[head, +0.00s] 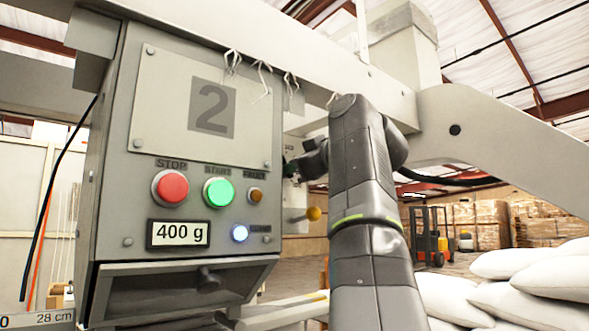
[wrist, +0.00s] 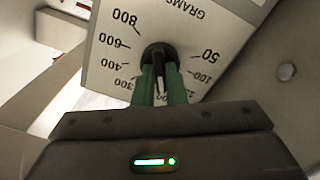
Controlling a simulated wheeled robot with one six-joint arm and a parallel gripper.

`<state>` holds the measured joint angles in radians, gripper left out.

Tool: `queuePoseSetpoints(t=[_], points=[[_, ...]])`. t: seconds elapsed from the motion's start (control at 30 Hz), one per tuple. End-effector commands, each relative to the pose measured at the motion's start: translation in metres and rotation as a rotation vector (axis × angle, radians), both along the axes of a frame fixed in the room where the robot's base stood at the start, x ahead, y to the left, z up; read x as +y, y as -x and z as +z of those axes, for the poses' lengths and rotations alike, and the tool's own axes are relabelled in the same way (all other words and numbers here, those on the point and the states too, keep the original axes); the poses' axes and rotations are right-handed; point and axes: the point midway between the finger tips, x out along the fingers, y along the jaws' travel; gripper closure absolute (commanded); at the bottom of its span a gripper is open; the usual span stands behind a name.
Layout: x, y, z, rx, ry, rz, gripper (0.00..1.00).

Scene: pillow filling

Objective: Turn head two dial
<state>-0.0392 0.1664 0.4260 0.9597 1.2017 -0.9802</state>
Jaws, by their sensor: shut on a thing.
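The head two dial is a black knob (wrist: 159,53) on a pale plate (wrist: 117,45) marked GRAMS, seen upside down in the wrist view. Its figures include 50, 100, 300, 400, 600 and 800; some lower ones are partly hidden by my fingers. My gripper (wrist: 161,78) is shut on the knob with its two green fingers, one on each side. I cannot tell exactly where the knob points. In the head view my gripper (head: 290,168) reaches the side of the grey head two box (head: 140,110), mostly behind my arm. The box's display (head: 180,233) reads 400 g.
The box front has a red STOP button (head: 170,187), a lit green START button (head: 218,192), an amber lamp (head: 256,195) and a lit blue-white lamp (head: 239,233). White pillows (head: 545,275) are piled at right.

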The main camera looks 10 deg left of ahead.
Motion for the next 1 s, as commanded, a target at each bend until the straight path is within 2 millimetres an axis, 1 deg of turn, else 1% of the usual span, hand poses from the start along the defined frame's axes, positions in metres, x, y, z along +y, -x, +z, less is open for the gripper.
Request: queuePoseSetpoints(t=[0.03,0.5,0.53,0.6,0.63,0.87,1.0], points=[[0.0002,-0.0007,-0.0023,-0.002,0.007,0.001,1.00],[0.0001,-0.0009,-0.0019,-0.011,0.015,0.001,1.00],[0.0001,-0.0009,-0.0020,-0.010,0.014,0.001,0.85],[0.0000,-0.0008,-0.0019,-0.011,0.014,0.001,0.72],[0.0001,-0.0007,-0.0016,-0.011,0.013,0.000,0.67],[0.0000,-0.0004,-0.0007,-0.013,0.013,0.000,0.67],[-0.0034,0.0015,-0.0008,-0.013,0.012,-0.002,0.67]])
